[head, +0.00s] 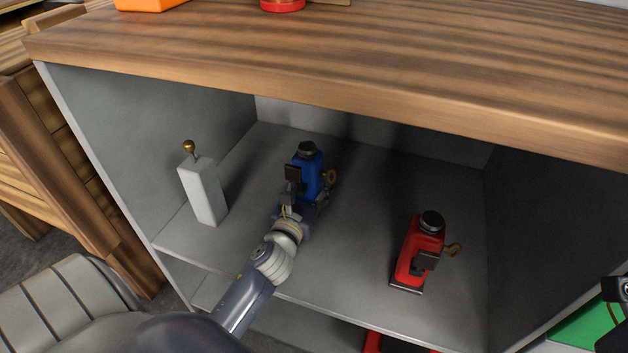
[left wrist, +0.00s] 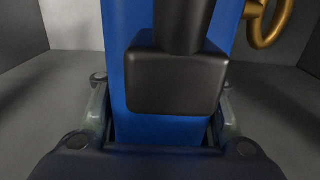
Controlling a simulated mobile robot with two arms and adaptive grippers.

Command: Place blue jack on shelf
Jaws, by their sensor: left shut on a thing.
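The blue jack (head: 308,172) is upright inside the grey shelf compartment (head: 350,190), with a dark cap on top and a brass wheel at its right side. My left gripper (head: 300,208) is shut on its lower body. In the left wrist view the blue jack (left wrist: 140,95) fills the middle, with my left gripper's fingers (left wrist: 160,125) on both its sides and a black block in front. The jack's base is hidden, so I cannot tell whether it touches the shelf.
A red jack (head: 422,250) stands at the right of the shelf. A white block with a brass knob (head: 203,190) stands at the left. The wooden top (head: 350,60) overhangs the compartment. Shelf floor is free between the blue and red jacks.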

